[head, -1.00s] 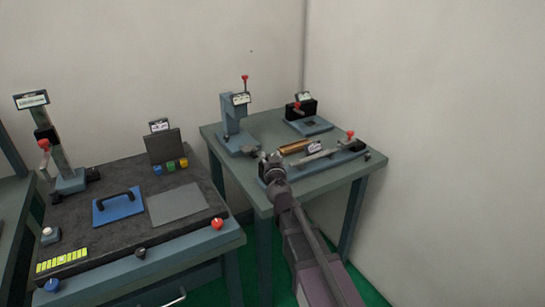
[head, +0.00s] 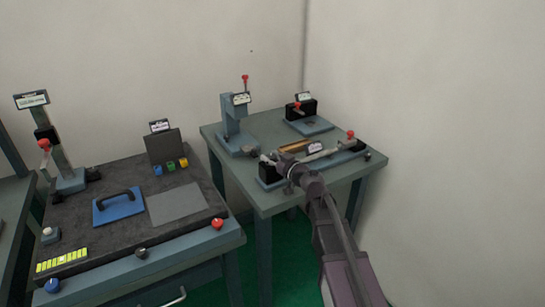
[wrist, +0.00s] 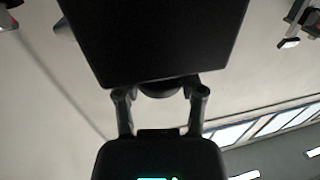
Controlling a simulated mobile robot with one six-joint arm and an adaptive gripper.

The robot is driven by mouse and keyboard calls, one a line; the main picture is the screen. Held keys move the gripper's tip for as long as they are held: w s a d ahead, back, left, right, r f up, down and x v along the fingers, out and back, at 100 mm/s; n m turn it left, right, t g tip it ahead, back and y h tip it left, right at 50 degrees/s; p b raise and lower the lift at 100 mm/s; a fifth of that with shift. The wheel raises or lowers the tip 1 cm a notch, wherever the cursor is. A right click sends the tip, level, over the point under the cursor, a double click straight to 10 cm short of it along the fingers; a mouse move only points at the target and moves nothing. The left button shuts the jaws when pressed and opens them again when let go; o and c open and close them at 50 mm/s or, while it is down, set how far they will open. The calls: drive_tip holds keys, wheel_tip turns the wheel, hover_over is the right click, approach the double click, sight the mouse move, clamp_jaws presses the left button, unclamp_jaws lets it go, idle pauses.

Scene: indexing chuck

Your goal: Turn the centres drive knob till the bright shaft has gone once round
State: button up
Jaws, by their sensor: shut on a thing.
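The centres unit (head: 268,174) stands along the front of the right-hand table, with a dark block at its left end. The bright shaft (head: 318,156) lies lengthwise along it. In the head view my gripper (head: 284,172) is at the left end of the unit, and the arm hides the drive knob. In the wrist view my gripper (wrist: 162,98) has a finger on each side of a dark round knob (wrist: 160,91) below a large black block (wrist: 155,40). It is shut on this knob. The shaft is not seen in the wrist view.
A brass-coloured bar (head: 294,147) lies behind the shaft. A red-knobbed lever (head: 350,135) stands at the unit's right end. A lever press (head: 233,122) and a black fixture (head: 300,109) stand further back. The left bench (head: 120,245) is apart from my arm.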

drive_tip(key=shift+w+n+g+y, duration=0.1)
drive_tip(key=shift+n+g+y, duration=1.6)
drive_tip(key=shift+g, duration=0.6)
drive_tip(key=o, duration=1.2)
drive_tip(key=shift+c, duration=0.2)
drive_tip(key=v, duration=1.2)
drive_tip(key=shift+d+r, duration=0.1)
